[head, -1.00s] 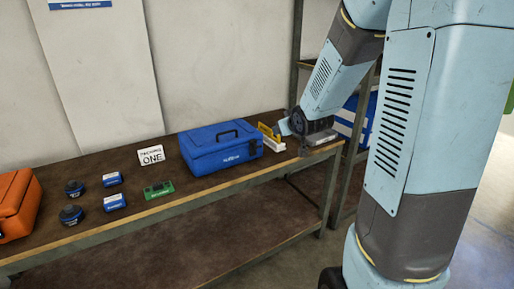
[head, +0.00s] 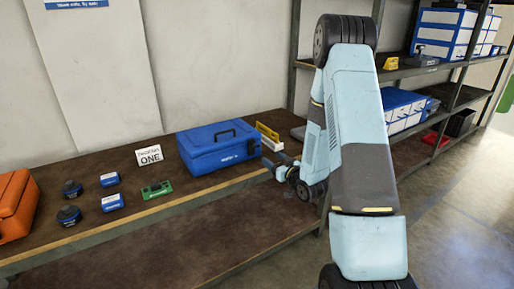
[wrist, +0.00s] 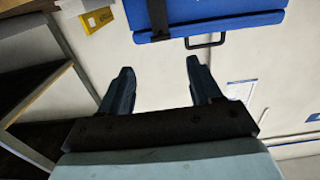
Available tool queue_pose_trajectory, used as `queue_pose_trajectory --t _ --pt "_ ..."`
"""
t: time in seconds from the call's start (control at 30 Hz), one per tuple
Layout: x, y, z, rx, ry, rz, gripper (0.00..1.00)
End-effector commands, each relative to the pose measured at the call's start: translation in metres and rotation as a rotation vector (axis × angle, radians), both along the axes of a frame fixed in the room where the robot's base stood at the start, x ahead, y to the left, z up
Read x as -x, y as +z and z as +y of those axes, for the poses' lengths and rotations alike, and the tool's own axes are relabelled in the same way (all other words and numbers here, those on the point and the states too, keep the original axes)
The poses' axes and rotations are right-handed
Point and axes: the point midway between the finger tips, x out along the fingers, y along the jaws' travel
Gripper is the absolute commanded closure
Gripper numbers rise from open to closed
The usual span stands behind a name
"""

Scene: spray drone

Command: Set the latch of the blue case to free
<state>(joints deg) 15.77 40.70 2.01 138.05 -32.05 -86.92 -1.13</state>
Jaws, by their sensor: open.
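The blue case (head: 212,155) stands closed on the bench, its dark handle (head: 224,133) on the lid. In the wrist view part of the blue case (wrist: 258,20) fills the top edge, with its handle (wrist: 206,41) and a dark strip (wrist: 158,14) across it. I cannot tell whether that strip is the latch, or how the latch is set. My gripper (head: 269,167) is open and empty at the bench's front edge, just right of the case and apart from it. Both fingers also show in the wrist view (wrist: 158,74), with nothing between them.
Beside the case stands a yellow and white holder (head: 268,137). On the bench (head: 100,232) lie a green board (head: 156,189), blue boxes (head: 112,202), dark round parts (head: 70,214), a sign (head: 149,155) and an orange case (head: 14,205). A shelf rack (head: 446,72) stands right.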

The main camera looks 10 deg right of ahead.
Motion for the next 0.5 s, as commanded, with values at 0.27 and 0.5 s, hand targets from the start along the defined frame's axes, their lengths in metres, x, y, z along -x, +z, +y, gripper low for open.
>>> queue_pose_trajectory --t 0.27,0.5 --pt "-0.009 -0.005 0.004 -0.019 0.006 -0.021 0.36" --pt "-0.046 -0.005 0.016 -0.019 0.007 -0.020 0.36"
